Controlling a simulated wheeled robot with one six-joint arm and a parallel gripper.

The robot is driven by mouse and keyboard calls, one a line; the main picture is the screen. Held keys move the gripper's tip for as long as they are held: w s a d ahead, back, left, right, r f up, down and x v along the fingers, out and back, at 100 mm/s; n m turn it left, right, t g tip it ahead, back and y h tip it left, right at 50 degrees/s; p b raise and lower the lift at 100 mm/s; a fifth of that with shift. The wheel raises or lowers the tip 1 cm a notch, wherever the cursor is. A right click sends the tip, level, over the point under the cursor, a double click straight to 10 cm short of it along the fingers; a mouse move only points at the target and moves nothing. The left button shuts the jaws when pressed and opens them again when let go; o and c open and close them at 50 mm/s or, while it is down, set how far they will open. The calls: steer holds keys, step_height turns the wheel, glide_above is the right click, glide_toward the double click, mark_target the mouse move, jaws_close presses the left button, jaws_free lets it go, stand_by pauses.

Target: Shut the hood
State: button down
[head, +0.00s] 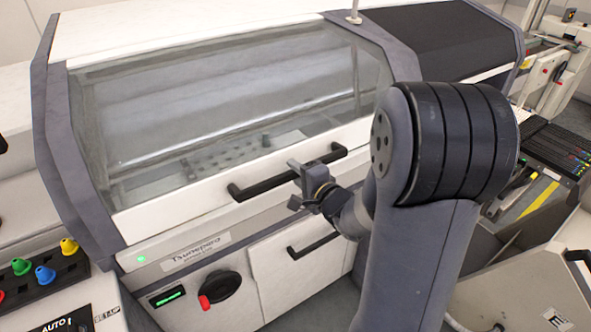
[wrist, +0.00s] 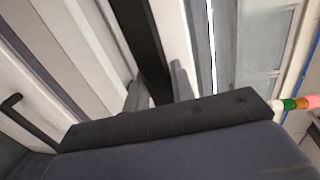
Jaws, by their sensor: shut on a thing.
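The hood (head: 150,215) is a white-framed cover with a large clear window (head: 230,95) on the grey and white machine. Its lower edge lies along the ledge above the name label, with no clear gap visible. A long black handle (head: 250,187) runs along its lower front; the handle also shows in the wrist view (wrist: 143,40). My gripper (head: 294,184) is at the handle's middle-right part, shut on it. In the wrist view the fingers (wrist: 158,90) stand on either side of the black bar. My gripper hides part of the handle.
Below the hood are a dark rotary switch with a red grip (head: 220,290) and a door with a black handle (head: 313,244). A panel with coloured knobs (head: 45,272) stands at lower left. Trolley equipment (head: 555,150) stands at right. In the wrist view a coloured light stack (wrist: 298,104) shows at right.

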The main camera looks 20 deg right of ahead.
steer(key=c, duration=1.2)
jaws_free()
steer(key=v, duration=1)
steer(key=shift+s, duration=0.35)
steer(key=shift+w+d, duration=0.1)
steer(key=shift+d, duration=0.05)
steer(key=x, duration=1)
steer(key=shift+w+a, duration=0.2)
steer(key=shift+w, duration=0.15)
steer(key=shift+w+f+b, duration=0.1)
steer(key=shift+f+b, duration=0.35)
steer(key=shift+b, duration=0.2)
